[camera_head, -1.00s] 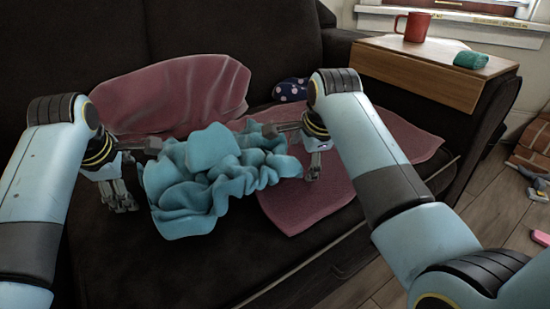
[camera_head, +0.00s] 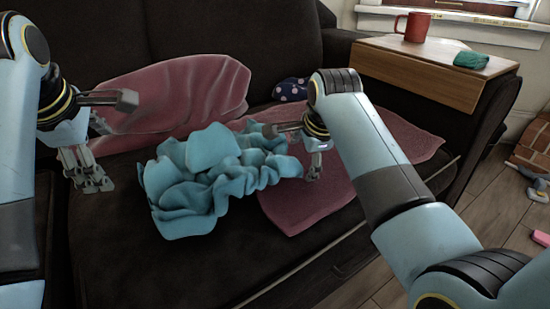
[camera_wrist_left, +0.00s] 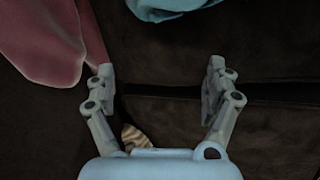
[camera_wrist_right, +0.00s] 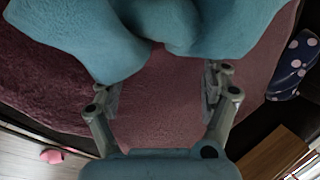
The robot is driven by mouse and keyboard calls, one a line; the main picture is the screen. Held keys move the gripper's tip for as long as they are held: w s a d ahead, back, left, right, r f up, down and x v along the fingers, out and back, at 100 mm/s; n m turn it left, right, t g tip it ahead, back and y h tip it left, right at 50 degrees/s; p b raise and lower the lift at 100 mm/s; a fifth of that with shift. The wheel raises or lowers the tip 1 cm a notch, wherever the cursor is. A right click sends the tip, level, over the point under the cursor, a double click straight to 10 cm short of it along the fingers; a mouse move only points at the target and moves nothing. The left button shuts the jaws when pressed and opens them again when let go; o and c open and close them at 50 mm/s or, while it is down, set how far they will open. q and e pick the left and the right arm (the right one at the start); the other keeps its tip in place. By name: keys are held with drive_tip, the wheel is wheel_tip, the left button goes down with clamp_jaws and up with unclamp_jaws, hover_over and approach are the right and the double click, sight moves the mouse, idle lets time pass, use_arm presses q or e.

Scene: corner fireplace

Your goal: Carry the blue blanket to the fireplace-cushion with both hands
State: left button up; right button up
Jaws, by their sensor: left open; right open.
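The blue blanket (camera_head: 205,180) lies crumpled on the dark sofa seat, partly over a pink cloth. My left gripper (camera_head: 92,183) is open and empty, to the left of the blanket and apart from it. In the left wrist view the open fingers (camera_wrist_left: 160,80) have bare sofa between them, and the blanket's edge (camera_wrist_left: 172,8) shows at the top. My right gripper (camera_head: 314,172) is open at the blanket's right end. In the right wrist view the blanket (camera_wrist_right: 150,30) lies just beyond the open fingers (camera_wrist_right: 160,85); I cannot tell whether they touch. I cannot identify the fireplace-cushion here.
A wooden armrest tray (camera_head: 430,72) carries a red mug (camera_head: 412,27) and a teal cloth (camera_head: 471,60). A blue dotted item (camera_head: 291,89) lies behind the blanket. Brickwork (camera_head: 535,145) and small floor objects are at the right.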

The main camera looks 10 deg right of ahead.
drive_tip(key=shift+s+r, duration=0.1)
drive_tip(key=shift+r, duration=0.1)
drive_tip(key=v, duration=1.1)
drive_tip(key=shift+r, duration=0.2)
drive_tip(key=shift+s, duration=0.15)
